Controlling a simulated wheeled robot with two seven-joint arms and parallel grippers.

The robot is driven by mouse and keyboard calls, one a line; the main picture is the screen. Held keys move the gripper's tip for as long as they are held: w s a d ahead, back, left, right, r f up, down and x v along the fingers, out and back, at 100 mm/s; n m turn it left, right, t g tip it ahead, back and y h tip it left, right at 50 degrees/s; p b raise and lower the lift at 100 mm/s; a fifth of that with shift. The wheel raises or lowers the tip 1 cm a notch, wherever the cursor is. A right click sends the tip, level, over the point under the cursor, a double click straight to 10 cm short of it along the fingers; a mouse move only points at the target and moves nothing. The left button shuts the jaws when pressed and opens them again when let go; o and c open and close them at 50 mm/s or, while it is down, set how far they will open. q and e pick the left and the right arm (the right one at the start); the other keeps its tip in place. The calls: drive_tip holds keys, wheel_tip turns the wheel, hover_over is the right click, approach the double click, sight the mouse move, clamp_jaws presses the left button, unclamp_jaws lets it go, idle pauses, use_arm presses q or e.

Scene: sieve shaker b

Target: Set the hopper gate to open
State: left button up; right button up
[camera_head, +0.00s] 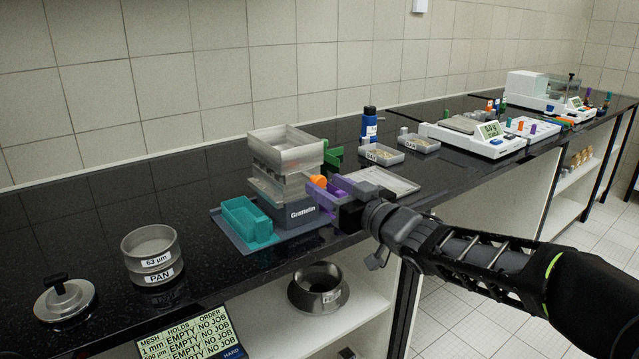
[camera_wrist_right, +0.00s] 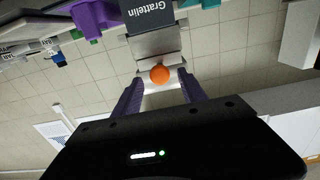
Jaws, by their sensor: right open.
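The hopper unit stands on the dark bench in the head view, with a pale grey square hopper (camera_head: 286,148) on top and a dark labelled base (camera_head: 300,213). An orange round knob (camera_head: 318,182) sticks out on the side facing my right arm. My right gripper (camera_head: 323,193) has purple fingers and is open at the knob. In the right wrist view the knob (camera_wrist_right: 159,75) lies between the open fingertips (camera_wrist_right: 160,79), with a gap showing on each side. I cannot tell the gate's position. My left gripper is not in view.
A teal bin (camera_head: 247,222) stands beside the unit. A grey tray (camera_head: 378,181) lies behind my right gripper. A sieve and pan stack (camera_head: 152,254) and a knobbed lid (camera_head: 65,299) stand at left. Balances (camera_head: 482,136) stand farther right. A metal funnel (camera_head: 318,287) sits on the lower shelf.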

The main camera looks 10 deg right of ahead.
sight(322, 183)
drive_tip(key=shift+x, duration=1.65)
drive_tip(key=shift+c, duration=0.2)
clamp_jaws()
